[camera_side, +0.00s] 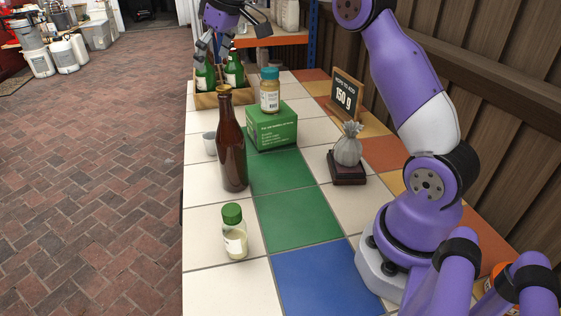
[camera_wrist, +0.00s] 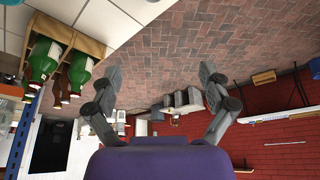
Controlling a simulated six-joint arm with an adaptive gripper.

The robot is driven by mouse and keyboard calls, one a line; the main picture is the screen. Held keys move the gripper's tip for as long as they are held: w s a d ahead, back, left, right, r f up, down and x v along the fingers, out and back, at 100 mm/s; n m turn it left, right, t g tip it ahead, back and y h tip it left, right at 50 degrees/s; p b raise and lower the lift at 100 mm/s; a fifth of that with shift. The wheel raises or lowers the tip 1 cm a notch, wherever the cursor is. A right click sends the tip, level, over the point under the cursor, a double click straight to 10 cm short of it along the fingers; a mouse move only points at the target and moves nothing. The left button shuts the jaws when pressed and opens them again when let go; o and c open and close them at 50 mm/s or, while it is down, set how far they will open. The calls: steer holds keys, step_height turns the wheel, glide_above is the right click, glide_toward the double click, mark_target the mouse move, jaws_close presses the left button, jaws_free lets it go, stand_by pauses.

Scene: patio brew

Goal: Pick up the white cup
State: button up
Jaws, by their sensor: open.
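The white cup (camera_side: 209,143) stands on the tiled table near its left edge in the side view. It is partly hidden behind a brown bottle (camera_side: 232,150). My gripper (camera_side: 212,52) is at the far end of the table, up by the wooden crate and well away from the cup. In the wrist view my gripper (camera_wrist: 158,88) has its fingers spread wide with nothing between them. The cup does not show in the wrist view.
A wooden crate (camera_side: 207,101) with green bottles stands at the far end. A green box (camera_side: 272,132) bears a jar (camera_side: 270,94). A green-capped jar (camera_side: 235,240) stands nearer, and a sack on a dark base (camera_side: 346,168) to the right. The front green and blue tiles are clear.

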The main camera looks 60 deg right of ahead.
steer(key=f, duration=0.1)
glide_above(213, 143)
steer(key=d, duration=0.2)
steer(key=f, duration=1.6)
steer(key=shift+s+a, duration=0.15)
steer(key=shift+s, duration=0.2)
steer(key=x, duration=0.6)
steer(key=shift+r, duration=0.1)
steer(key=c, duration=1)
steer(key=shift+o, duration=0.2)
